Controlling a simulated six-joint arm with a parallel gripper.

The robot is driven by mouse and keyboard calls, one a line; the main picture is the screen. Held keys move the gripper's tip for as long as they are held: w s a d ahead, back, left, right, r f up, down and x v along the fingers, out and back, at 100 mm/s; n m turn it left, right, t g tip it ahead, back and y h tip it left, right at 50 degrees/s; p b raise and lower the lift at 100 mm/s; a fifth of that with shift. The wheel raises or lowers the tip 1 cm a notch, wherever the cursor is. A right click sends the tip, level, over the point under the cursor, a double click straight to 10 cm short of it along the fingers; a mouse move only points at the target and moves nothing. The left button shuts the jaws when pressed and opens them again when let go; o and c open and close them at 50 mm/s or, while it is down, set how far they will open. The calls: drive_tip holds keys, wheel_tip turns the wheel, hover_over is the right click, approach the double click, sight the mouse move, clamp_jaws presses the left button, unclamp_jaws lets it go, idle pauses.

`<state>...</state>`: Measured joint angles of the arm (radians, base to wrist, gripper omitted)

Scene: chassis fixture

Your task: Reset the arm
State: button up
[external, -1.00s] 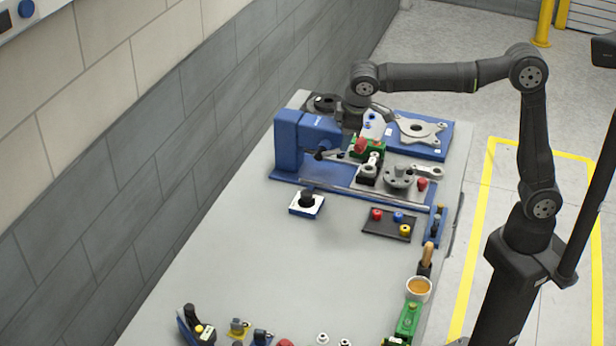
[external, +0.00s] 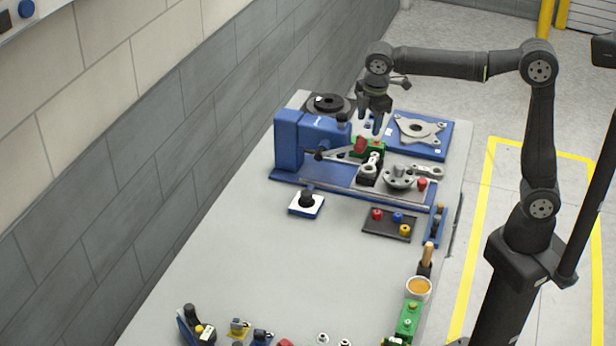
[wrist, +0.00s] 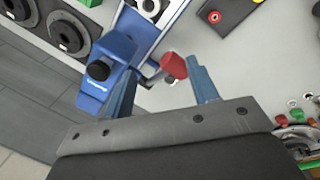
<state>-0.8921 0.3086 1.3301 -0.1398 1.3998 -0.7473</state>
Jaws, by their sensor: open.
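My gripper (external: 374,125) hangs from my raised arm, fingers pointing down, above the back part of the blue fixture (external: 290,140). The fingers are apart and I see nothing held between them. In the wrist view my two blue-grey fingers (wrist: 160,95) stand apart, with a red knob (wrist: 173,66) showing between and beyond them. The blue fixture body (wrist: 112,70) with a black cap is left of my fingers in the wrist view.
A blue plate with a grey flange part (external: 420,130) lies behind right. A round black part (external: 328,104) is at the back left. A dark tray (external: 388,224) with coloured knobs and a cup (external: 418,288) stand along the right edge. The table's middle left is clear.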

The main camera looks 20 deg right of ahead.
drive_tip(key=a+m, duration=0.1)
drive_tip(key=a, duration=0.1)
drive_tip(key=s+a+m, duration=0.1)
drive_tip(key=a, duration=0.1)
drive_tip(key=shift+f+m+t, duration=0.15)
drive_tip(key=shift+m+t, duration=0.15)
drive_tip(key=shift+m, duration=0.1)
drive_tip(key=s+a+f+m+t+y, duration=0.15)
drive_tip(key=s+a+m, duration=0.25)
drive_tip(key=a+m, duration=0.45)
drive_tip(key=a+x, duration=0.2)
drive_tip(key=x, duration=0.6)
drive_tip(key=v, duration=0.6)
drive_tip(key=shift+n, duration=0.45)
drive_tip(key=shift+s+d+r, duration=0.1)
